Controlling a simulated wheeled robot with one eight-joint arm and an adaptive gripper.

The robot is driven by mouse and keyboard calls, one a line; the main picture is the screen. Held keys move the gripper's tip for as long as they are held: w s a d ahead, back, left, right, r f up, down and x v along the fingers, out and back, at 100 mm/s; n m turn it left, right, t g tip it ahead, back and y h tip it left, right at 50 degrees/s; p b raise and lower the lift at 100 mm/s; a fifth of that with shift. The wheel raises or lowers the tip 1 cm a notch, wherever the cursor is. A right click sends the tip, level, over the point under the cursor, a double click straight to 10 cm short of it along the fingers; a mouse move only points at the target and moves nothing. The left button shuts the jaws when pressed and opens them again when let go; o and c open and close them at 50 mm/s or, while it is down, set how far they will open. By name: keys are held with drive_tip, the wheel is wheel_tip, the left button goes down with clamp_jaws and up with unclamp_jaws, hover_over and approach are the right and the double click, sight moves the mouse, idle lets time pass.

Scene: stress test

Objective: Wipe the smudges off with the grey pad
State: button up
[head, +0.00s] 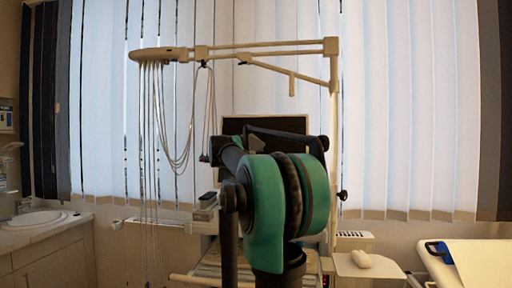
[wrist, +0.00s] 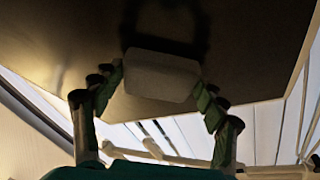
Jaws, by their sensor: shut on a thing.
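My gripper (wrist: 160,82) is shut on the pale grey pad (wrist: 162,72) in the wrist view, with a green-padded finger at each side of it. The pad faces a broad dark flat panel (wrist: 60,40); I cannot tell whether it touches it. A darker blurred band shows on the panel beyond the pad; I cannot tell a smudge from a shadow. In the head view a dark screen (head: 290,124) stands behind my arm, which hides much of it. My gripper and the pad are hidden there.
A pale stand with an overhead rail (head: 270,50) and hanging cables (head: 160,110) frames the screen. A small side shelf (head: 355,268) holds a white object (head: 362,258). A sink (head: 38,219) is at left, a couch (head: 480,262) at right. Blinds are behind.

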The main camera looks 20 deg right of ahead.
drive_tip(key=w+a, duration=0.2)
drive_tip(key=a, duration=0.1)
drive_tip(key=shift+a, duration=0.1)
idle(0.3)
drive_tip(key=s+a+r, duration=0.1)
drive_tip(key=s+a, duration=0.2)
drive_tip(key=s, duration=0.1)
drive_tip(key=shift+s+r, duration=0.35)
drive_tip(key=shift+s, duration=0.05)
drive_tip(key=shift+a, duration=0.15)
idle(0.3)
drive_tip(key=shift+s+a+r, duration=0.2)
drive_tip(key=shift+s+a, duration=0.2)
drive_tip(key=shift+s, duration=0.2)
drive_tip(key=shift+s+a+r, duration=0.2)
drive_tip(key=shift+s+a, duration=0.15)
drive_tip(key=shift+s, duration=0.25)
drive_tip(key=shift+d, duration=0.1)
